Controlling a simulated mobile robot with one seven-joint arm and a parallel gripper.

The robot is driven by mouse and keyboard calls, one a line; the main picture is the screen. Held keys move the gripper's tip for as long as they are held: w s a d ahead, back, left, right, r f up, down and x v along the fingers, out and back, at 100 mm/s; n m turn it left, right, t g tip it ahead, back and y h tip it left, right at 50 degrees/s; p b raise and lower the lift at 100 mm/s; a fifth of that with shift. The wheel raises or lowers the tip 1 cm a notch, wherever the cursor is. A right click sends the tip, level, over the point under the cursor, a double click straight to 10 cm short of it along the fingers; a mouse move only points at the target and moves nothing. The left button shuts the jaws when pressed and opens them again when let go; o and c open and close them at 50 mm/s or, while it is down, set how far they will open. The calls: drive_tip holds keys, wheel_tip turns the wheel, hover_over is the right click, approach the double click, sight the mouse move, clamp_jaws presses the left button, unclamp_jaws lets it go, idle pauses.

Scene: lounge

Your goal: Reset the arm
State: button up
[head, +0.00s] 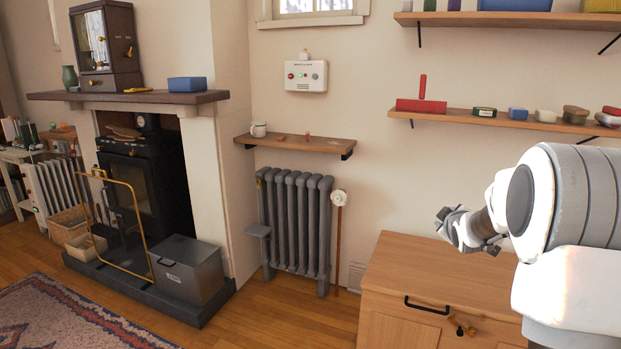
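My gripper (447,226) shows in the head view at the right, at the end of my white and grey arm. It hangs in the air above the wooden cabinet (420,262), apart from its top. The gripper is small and dark here, and its fingers are seen at an angle. I cannot tell whether they are open or shut. I see no thing held in it. Much of my arm runs out of the picture on the right and hides part of the cabinet and wall.
A wall shelf (455,115) with a red item (421,105) and small boxes is above and behind my gripper. A higher shelf (560,17) is above it. A radiator (295,225), small shelf (300,143) and fireplace with a stove (150,185) stand left. The floor (270,310) before the radiator is clear.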

drive_tip(key=s+a+r+m+g, duration=0.25)
drive_tip(key=s+a, duration=0.25)
drive_tip(key=s, duration=0.4)
drive_tip(key=s+a+r+m+g, duration=0.1)
drive_tip(key=s+a+r+m, duration=0.1)
drive_tip(key=s+a+r, duration=0.45)
drive_tip(key=s+a+f+m+g+y, duration=0.1)
drive_tip(key=s+a+f, duration=0.15)
drive_tip(key=s, duration=0.65)
drive_tip(key=s+a+f+m+g+y, duration=0.1)
drive_tip(key=s+a+f+g, duration=0.15)
drive_tip(key=s, duration=0.65)
drive_tip(key=s+a+f+m+g+y, duration=0.1)
drive_tip(key=s+a+f+m, duration=0.15)
drive_tip(key=s, duration=0.65)
wheel_tip(320, 180, up, 28)
drive_tip(key=p, duration=2.8)
drive_tip(key=shift+a+r+n, duration=0.25)
drive_tip(key=shift+a+n, duration=0.1)
drive_tip(key=shift+n, duration=0.05)
drive_tip(key=shift+s+d, duration=0.1)
drive_tip(key=shift+d, duration=0.05)
